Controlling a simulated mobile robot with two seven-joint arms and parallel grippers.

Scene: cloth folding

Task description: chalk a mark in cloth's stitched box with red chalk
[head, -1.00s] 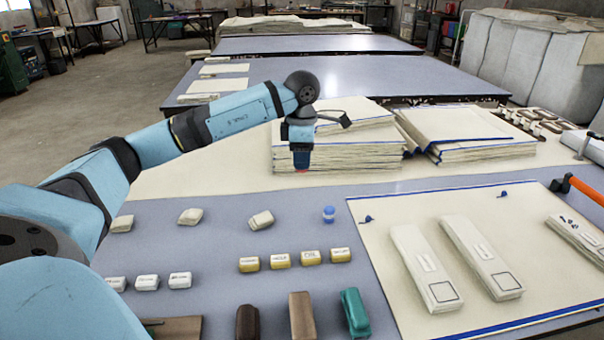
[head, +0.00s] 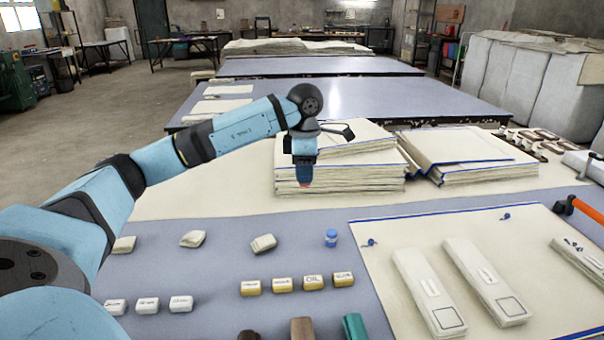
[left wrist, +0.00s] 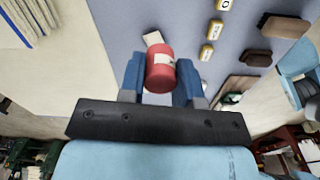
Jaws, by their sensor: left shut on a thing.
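My left gripper (head: 304,183) is held in front of the stacked cloths, pointing down. It is shut on a red chalk (left wrist: 160,76), a cylinder with a pale label, which shows between blue fingers in the left wrist view. In the head view only a small red tip shows below the fingers. Two long folded cream cloths lie at the right: a left one (head: 425,285) and a right one (head: 483,275). Each has a dark stitched box near its front end, one on the left cloth (head: 450,318) and one on the right (head: 512,308). My right gripper is out of view.
A blue chalk (head: 331,238) stands left of the blue-edged cream mat (head: 385,258). Labelled yellow-based blocks (head: 282,285) and white blocks (head: 148,305) sit in rows. Cloth stacks (head: 340,175) stand behind. An orange-handled thing (head: 590,213) is at the right edge.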

